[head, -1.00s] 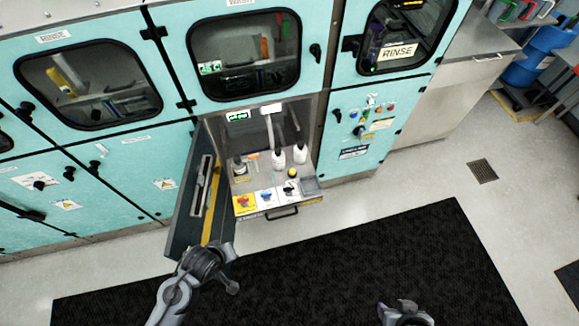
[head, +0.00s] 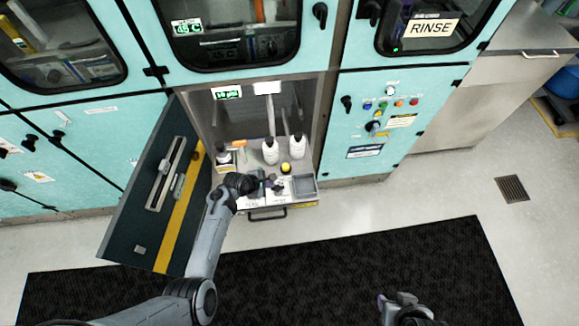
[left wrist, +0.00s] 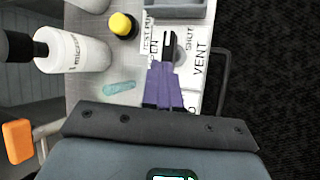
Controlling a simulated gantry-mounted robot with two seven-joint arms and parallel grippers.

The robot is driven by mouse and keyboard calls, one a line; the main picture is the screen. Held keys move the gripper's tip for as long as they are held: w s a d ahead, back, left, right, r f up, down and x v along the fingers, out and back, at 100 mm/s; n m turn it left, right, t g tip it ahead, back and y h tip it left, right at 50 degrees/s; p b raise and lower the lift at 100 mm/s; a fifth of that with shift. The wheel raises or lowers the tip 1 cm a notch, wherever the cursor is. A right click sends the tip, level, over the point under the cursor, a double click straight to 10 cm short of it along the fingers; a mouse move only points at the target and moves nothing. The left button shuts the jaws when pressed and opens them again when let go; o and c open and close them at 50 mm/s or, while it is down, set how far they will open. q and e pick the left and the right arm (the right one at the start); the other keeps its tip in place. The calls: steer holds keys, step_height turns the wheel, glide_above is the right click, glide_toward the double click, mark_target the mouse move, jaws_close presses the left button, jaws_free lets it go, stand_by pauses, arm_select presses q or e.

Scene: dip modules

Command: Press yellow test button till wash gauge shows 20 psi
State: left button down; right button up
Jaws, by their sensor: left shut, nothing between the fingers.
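The yellow test button (head: 286,168) sits on the pulled-out panel in the open bay; it is a round yellow cap on a black base in the left wrist view (left wrist: 122,25). My left gripper (head: 277,187) is shut and empty above the panel. Its purple fingers (left wrist: 166,62) point at a black handle (left wrist: 168,43) between "OPEN" and "SHUT", to the right of the button; contact is unclear. The gauge (head: 228,93) is a small green-lit display at the bay's upper left; it seems to read 10 psi, though small. My right gripper (head: 405,308) is low, over the mat.
White bottles (head: 270,150) stand behind the button. An open dark door (head: 150,200) with a yellow stripe hangs left of the bay. A grey tray (head: 304,186) is at the panel's right. The black mat (head: 330,265) is clear in front.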

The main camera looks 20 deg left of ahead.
arm_select(q)
steer(key=w+d+r+t+b, duration=0.1)
steer(key=w+d+r+b, duration=0.1)
steer(key=w, duration=0.5)
step_height(320, 180, up, 5)
steer(key=t+b, duration=0.1)
steer(key=b, duration=0.1)
glide_above(284, 168)
steer(key=shift+w+f+h, duration=0.15)
steer(key=shift+f+h, duration=0.05)
steer(key=shift+h, duration=0.2)
arm_select(e)
steer(key=x, duration=0.2)
steer(key=s+x, duration=0.1)
steer(key=x, duration=0.2)
steer(key=shift+d+f, duration=0.1)
steer(key=shift+f, duration=0.15)
arm_select(q)
steer(key=shift+f, duration=0.15)
arm_select(e)
steer(key=shift+f, duration=0.1)
arm_select(q)
step_height(284, 168, down, 7)
steer(key=b, duration=0.8)
steer(key=shift+b, duration=0.3)
steer(key=shift+f+b, duration=0.3)
steer(key=shift+f, duration=0.5)
arm_select(e)
step_height(284, 168, down, 9)
steer(key=shift+d, duration=0.1)
